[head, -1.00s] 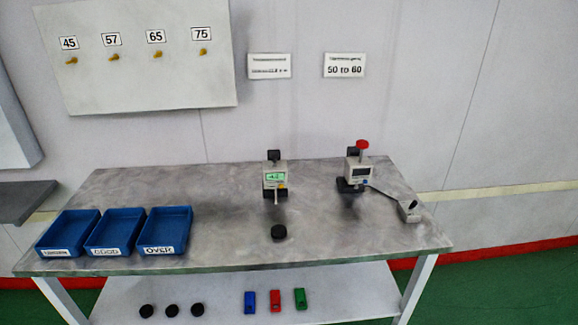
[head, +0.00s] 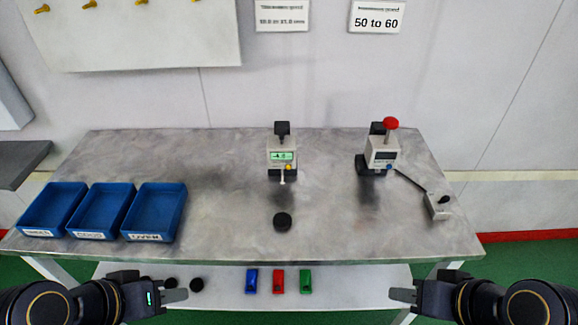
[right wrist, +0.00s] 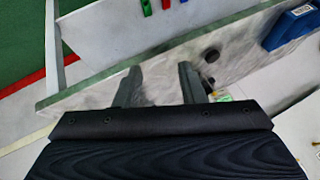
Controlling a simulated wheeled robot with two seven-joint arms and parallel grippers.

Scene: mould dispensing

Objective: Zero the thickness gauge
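The thickness gauge (head: 282,156) stands upright at the back middle of the bench. It has a small lit green display, whose digits are too blurred to read surely, and a yellow button (head: 288,167) at its lower right. A black round puck (head: 282,221) lies in front of it, apart from it. My left gripper (head: 178,290) is low at the front left, far from the gauge, its fingers seeming apart and empty. My right gripper (head: 400,299) is low at the front right, also away from the gauge. In the right wrist view its fingers (right wrist: 160,80) are apart with nothing between them.
A second gauge with a red knob (head: 390,123) stands to the right, joined by a bar or cable to a small grey block (head: 437,206). Blue bins (head: 155,212) stand at the left. Black pucks and coloured pieces (head: 278,281) lie on the lower shelf.

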